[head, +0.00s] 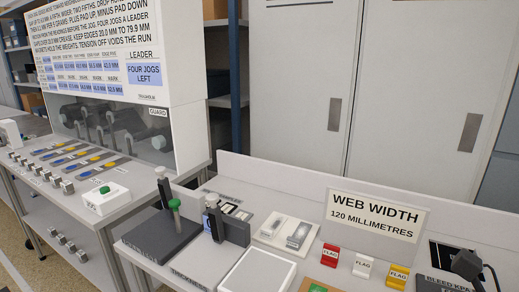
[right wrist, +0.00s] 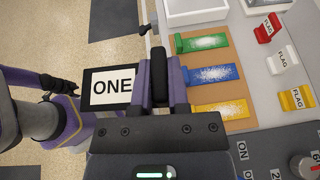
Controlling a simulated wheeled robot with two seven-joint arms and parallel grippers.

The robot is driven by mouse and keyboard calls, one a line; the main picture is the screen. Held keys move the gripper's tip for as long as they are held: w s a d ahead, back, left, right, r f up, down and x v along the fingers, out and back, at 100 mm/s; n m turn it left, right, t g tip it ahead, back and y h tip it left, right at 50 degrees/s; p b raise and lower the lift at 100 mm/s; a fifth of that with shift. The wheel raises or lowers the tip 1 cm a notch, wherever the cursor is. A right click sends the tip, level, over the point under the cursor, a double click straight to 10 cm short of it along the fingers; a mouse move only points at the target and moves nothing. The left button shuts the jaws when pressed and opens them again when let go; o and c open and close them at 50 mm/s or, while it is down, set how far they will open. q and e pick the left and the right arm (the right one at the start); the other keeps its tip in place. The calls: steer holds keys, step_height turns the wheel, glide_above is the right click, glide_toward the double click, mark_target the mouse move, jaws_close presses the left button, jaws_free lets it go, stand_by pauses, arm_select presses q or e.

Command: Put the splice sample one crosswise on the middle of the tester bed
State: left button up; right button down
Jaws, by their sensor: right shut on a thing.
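The splice sample one (right wrist: 112,87) is a dark card with a white label reading ONE, in the right wrist view. My right gripper (right wrist: 160,85) is shut on it at its right edge, and the card sticks out to the left. The sample hangs above the floor, left of the bench edge. Part of my left arm (right wrist: 50,110) shows at the left of that view; its finger state is unclear. In the head view neither gripper shows. A dark block with upright posts (head: 160,238) stands at the bench's left end; I cannot tell for sure whether it is the tester bed.
A tan board (right wrist: 205,70) holds green, blue and yellow strips. Red, white and yellow flag blocks (head: 363,265) stand right of a white tray (head: 258,275). A web width sign (head: 375,218) stands behind. A guarded machine (head: 115,120) is at the left.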

steer(key=a, duration=0.6)
steer(key=shift+m+t, duration=0.3)
steer(key=shift+t, duration=0.1)
steer(key=shift+d+f, duration=0.1)
steer(key=shift+f, duration=0.05)
